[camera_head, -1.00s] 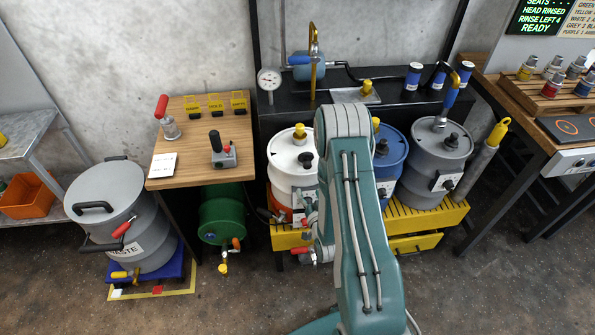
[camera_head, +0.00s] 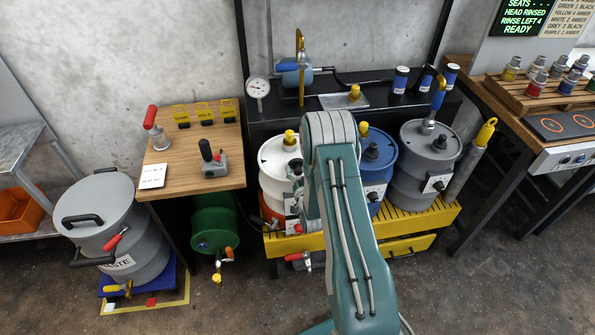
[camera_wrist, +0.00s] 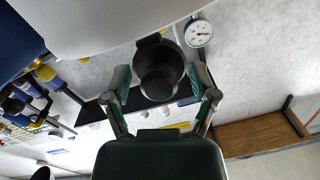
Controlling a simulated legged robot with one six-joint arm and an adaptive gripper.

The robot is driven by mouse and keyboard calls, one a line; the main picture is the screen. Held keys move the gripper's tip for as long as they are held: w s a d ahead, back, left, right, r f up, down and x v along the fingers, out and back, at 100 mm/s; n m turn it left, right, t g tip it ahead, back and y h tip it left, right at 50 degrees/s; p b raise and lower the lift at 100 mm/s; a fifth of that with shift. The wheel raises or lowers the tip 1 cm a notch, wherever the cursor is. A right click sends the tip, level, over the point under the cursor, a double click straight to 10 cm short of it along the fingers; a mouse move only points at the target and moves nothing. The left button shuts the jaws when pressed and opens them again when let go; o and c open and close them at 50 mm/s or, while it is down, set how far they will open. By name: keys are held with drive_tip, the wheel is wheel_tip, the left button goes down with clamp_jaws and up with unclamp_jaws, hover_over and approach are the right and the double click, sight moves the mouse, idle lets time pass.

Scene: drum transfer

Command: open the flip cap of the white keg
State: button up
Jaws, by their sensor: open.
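The white keg (camera_head: 270,170) stands on the yellow base, partly behind my arm in the head view. A yellow cap (camera_head: 291,138) sits on its top. In the wrist view the keg's pale side (camera_wrist: 110,25) fills the top of the picture. A black round cap (camera_wrist: 158,75) stands out beside it, between the two fingers of my gripper (camera_wrist: 160,80). The fingers are open, one on each side of the cap, and I cannot tell whether they touch it. In the head view most of my gripper and the black cap are hidden behind my arm.
A blue keg (camera_head: 376,165) and a grey keg (camera_head: 425,165) stand to the right on the yellow base (camera_head: 440,218). A wooden table (camera_head: 195,160) and a grey waste drum (camera_head: 105,225) are to the left. A pressure gauge (camera_head: 257,88) is on the black shelf behind.

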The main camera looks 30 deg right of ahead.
drive_tip(key=shift+d, duration=0.1)
clamp_jaws()
drive_tip(key=shift+f, duration=0.15)
drive_tip(key=shift+s+f+t+h, duration=0.1)
drive_tip(key=shift+f+t+h, duration=0.05)
drive_tip(key=shift+t, duration=0.4)
drive_tip(key=shift+s+f+t+h, duration=0.1)
drive_tip(key=shift+t+h, duration=0.05)
drive_tip(key=shift+t, duration=0.4)
unclamp_jaws()
